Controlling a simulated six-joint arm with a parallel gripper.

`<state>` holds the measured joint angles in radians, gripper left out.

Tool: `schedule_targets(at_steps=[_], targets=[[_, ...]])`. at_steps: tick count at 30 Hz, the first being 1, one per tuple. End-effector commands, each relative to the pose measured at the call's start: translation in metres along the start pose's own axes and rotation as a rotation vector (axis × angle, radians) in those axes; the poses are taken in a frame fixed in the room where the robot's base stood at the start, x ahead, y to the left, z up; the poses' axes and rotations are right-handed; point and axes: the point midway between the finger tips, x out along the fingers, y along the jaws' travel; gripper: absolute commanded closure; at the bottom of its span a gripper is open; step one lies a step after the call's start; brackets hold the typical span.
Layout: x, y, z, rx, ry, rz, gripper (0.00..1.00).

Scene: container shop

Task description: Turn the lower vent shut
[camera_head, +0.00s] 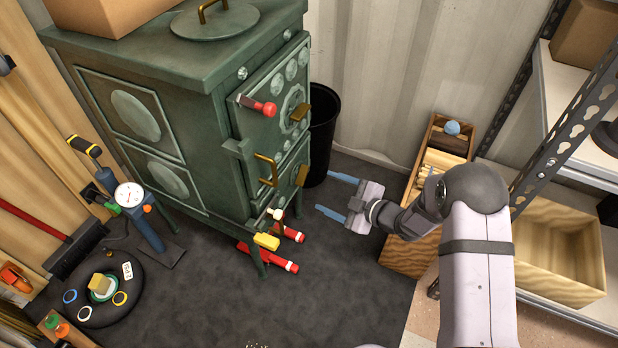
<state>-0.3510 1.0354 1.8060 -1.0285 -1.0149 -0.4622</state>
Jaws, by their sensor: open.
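The green stove (215,110) stands left of centre, its front turned to the right. Its upper door has a round dial with a brass tab (299,112). Lower on the front is another brass tab (302,175), which looks like the lower vent's; the vent face is seen too edge-on to tell how far it is turned. A brass loop handle (266,170) is beside it. My gripper (336,196) is open and empty, its two blue fingers pointing left at the lower front, apart from it.
Red cylinders (268,257) and a yellow block (266,241) are by the stove's front legs. A black bin (321,135) stands behind the stove. A wooden crate (402,258) is close beside my arm. Dark floor mat (340,290) is clear in front.

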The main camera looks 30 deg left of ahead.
Motion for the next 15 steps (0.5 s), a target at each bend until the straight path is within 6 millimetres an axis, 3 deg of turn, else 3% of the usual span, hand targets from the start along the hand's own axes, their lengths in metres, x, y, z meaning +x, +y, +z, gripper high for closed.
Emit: schedule_targets(at_steps=[5,15], targets=[[-0.002,0.012,-0.026,-0.07,0.104,0.053,0.31],[0.006,0.012,-0.026,-0.1,0.102,0.055,0.31]])
